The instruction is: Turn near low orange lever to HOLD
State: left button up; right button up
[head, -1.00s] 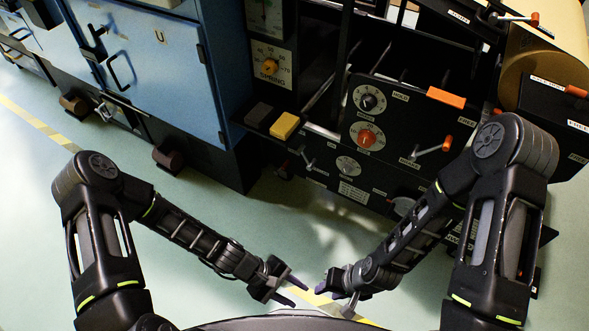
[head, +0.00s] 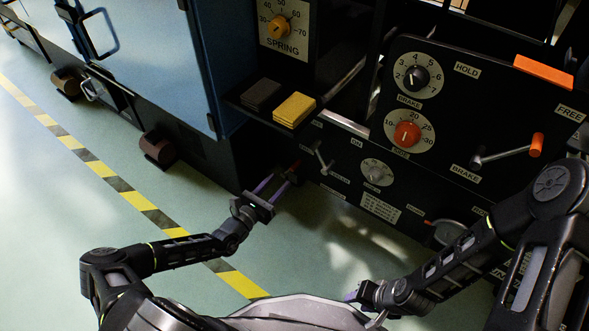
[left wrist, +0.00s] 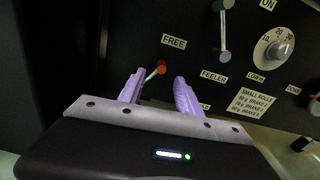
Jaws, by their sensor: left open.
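The near low orange lever (left wrist: 161,67) shows in the left wrist view below the FREE label (left wrist: 174,41). Its orange knob lies between my left gripper's two purple fingers, with a short pale stem running down to the left. A second label below is mostly hidden by the right finger, so I cannot read it whole. My left gripper (left wrist: 160,77) is open around the lever; contact is not clear. In the head view my left gripper (head: 277,184) reaches the low panel, where the lever (head: 294,166) is small and dark. My right gripper (head: 354,296) hangs low, its jaws unclear.
A FEELER lever (left wrist: 225,35) with a grey handle stands just right of the left gripper. Another orange-handled lever (head: 536,145) is higher on the panel. Yellow (head: 295,109) and dark (head: 261,94) pads sit on a ledge above my left gripper. The floor in front is open.

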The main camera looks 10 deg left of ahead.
aim_at(292, 168)
pick_arm(q)
jog(key=shift+w+d, duration=0.1)
jog(key=b+x, duration=0.3)
jog(key=x, duration=0.4)
jog(key=shift+w+d+f+b, duration=0.1)
jog(key=shift+d+b, duration=0.05)
jog(key=shift+b, duration=0.15)
jog(key=shift+w, duration=0.2)
grip_shut()
jog(key=shift+s+d, duration=0.1)
dwell(0.9)
